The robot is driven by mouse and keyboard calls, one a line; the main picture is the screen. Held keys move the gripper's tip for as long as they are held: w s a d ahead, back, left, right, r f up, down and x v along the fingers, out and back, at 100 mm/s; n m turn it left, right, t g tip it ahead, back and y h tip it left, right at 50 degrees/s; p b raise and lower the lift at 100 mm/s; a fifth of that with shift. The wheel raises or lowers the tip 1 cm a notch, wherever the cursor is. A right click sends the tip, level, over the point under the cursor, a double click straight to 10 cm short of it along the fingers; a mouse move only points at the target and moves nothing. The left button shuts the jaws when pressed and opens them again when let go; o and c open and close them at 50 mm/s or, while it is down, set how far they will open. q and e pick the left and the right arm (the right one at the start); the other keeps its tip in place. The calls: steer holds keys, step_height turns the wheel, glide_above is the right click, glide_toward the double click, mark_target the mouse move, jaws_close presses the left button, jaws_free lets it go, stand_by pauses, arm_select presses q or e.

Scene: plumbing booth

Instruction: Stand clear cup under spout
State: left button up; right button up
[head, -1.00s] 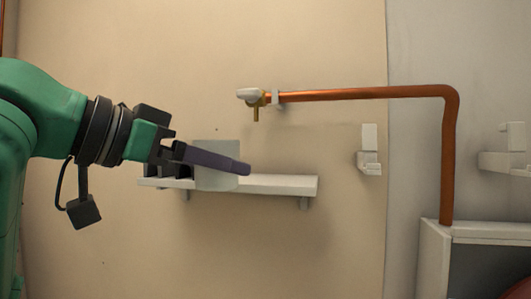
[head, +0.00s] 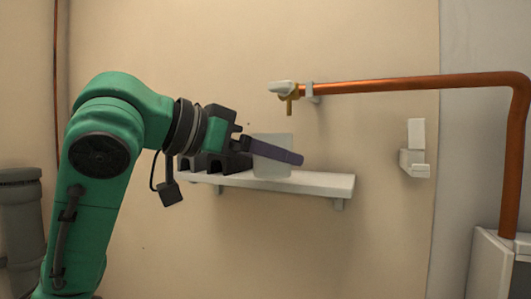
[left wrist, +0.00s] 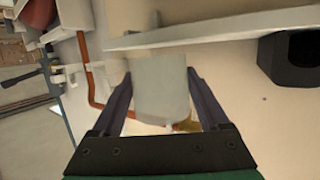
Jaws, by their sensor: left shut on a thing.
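The clear cup (head: 274,141) is a frosted, see-through tumbler. It stands upright over the shelf, below and slightly left of the brass spout (head: 290,106). I cannot tell whether its base touches the shelf. My left gripper (head: 298,158) comes in from the left and is shut around the cup; one purple finger crosses in front of it in the head view. In the left wrist view the cup (left wrist: 160,88) sits between both fingers, and part of the brass spout (left wrist: 188,125) shows beyond its rim. My right gripper is not in view.
The white shelf (head: 325,184) runs beneath the cup, with free room at its right end. Dark blocks (head: 200,163) stand on its left part. A copper pipe (head: 420,83) runs right from the spout. A white wall bracket (head: 415,150) is farther right.

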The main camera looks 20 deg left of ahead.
arm_select(q)
steer(key=shift+w+d+p, duration=0.1)
steer(key=shift+w+p, duration=0.45)
steer(key=shift+w, duration=1.35)
steer(key=shift+w+d+p, duration=0.1)
steer(key=shift+w+p, duration=0.6)
steer(key=shift+w, duration=1.15)
steer(key=shift+w+f, duration=0.1)
steer(key=shift+w, duration=0.5)
steer(key=shift+s+f, duration=0.1)
steer(key=shift+f, duration=0.45)
